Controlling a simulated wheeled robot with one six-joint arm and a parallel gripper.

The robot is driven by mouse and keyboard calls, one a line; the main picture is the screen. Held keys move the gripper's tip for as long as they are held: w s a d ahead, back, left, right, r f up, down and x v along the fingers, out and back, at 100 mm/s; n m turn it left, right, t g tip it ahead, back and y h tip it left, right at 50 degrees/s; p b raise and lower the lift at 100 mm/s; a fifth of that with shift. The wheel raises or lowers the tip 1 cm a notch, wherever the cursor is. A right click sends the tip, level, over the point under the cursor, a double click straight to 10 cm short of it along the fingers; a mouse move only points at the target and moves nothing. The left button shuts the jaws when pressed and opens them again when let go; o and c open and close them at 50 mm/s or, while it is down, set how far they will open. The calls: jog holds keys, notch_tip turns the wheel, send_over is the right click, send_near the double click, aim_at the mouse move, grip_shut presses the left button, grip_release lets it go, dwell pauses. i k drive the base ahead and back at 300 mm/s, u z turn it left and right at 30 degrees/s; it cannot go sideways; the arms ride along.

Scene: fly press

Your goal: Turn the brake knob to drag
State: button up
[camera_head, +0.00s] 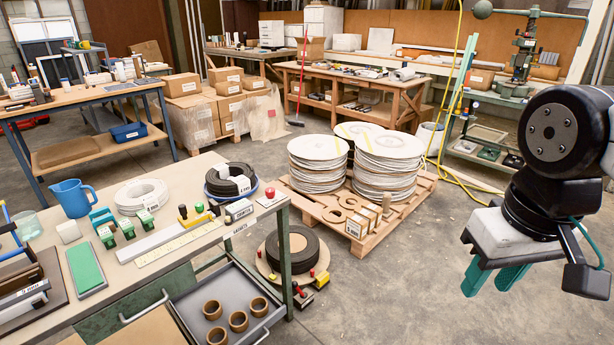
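A green fly press (523,55) stands on a bench at the far upper right, with a ball-ended arm across its top. I cannot make out a brake knob or any drag marking on it at this distance. My gripper (494,279) hangs at the right, pointing down, with two teal fingers apart and nothing visible between them. It is in the foreground, well short of the press and above the open floor. My arm's dark joint covers part of the right side of the view.
A front bench (150,250) at left holds a blue jug (72,198), cable coils and small tools, above an open drawer (228,305) with several brown rings. A pallet (395,218) of disc stacks stands mid-floor. A yellow hose (438,130) trails near the press bench. Floor between pallet and gripper is clear.

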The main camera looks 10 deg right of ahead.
aim_at(270, 193)
jog(key=z, duration=0.2)
jog(key=i, duration=0.85)
jog(key=u, duration=0.55)
jog(key=i, duration=0.55)
jog(key=u, duration=0.35)
